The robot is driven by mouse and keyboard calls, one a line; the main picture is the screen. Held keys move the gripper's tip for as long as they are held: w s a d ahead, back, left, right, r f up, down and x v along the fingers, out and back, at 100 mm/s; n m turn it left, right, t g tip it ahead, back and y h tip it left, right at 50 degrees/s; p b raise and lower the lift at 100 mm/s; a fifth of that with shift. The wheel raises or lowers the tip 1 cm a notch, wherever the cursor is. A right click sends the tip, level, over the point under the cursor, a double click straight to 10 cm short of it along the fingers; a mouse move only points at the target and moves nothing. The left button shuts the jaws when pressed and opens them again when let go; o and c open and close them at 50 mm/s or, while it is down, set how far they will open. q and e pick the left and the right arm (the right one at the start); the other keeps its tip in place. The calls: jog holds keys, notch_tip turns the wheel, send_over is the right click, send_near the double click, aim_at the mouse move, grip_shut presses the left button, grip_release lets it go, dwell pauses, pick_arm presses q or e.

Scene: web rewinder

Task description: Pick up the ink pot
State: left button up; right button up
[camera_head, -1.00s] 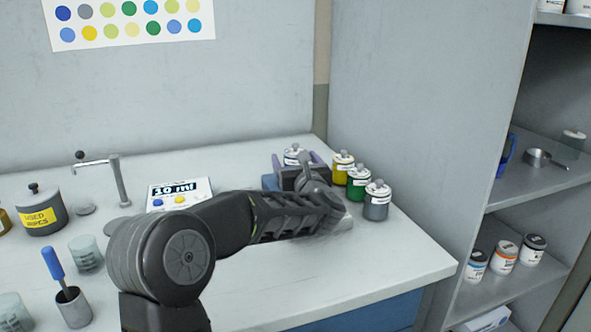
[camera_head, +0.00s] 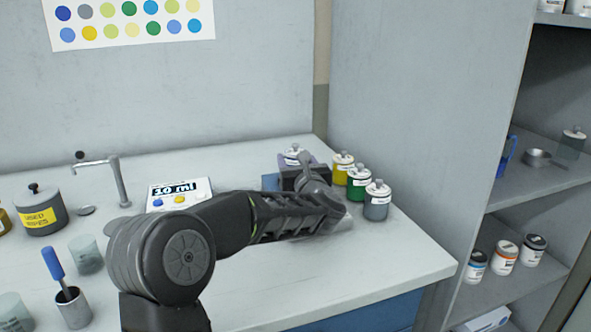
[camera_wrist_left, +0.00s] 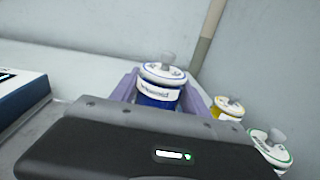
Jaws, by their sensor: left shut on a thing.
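The ink pot is a blue pot with a white lid and knob. In the head view its white top (camera_head: 292,158) shows behind my left gripper (camera_head: 296,164), which hides most of its body. In the left wrist view the blue pot (camera_wrist_left: 159,95) stands upright between the two lavender fingers of my left gripper (camera_wrist_left: 163,88). The gripper is shut on this pot. Whether the pot touches the counter is hidden. My right gripper is not in view.
Yellow (camera_head: 342,168), green (camera_head: 358,182) and grey (camera_head: 376,201) pots stand in a row close to the right of the gripper. A scale (camera_head: 180,193), tap (camera_head: 118,180) and beaker (camera_head: 86,255) are to the left. The counter's front right (camera_head: 390,260) is clear.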

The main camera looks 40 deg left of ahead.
pick_arm(q)
notch_tip(320, 180, up, 10)
jog(key=shift+r+p, duration=0.1)
jog(key=shift+p, duration=1)
grip_shut()
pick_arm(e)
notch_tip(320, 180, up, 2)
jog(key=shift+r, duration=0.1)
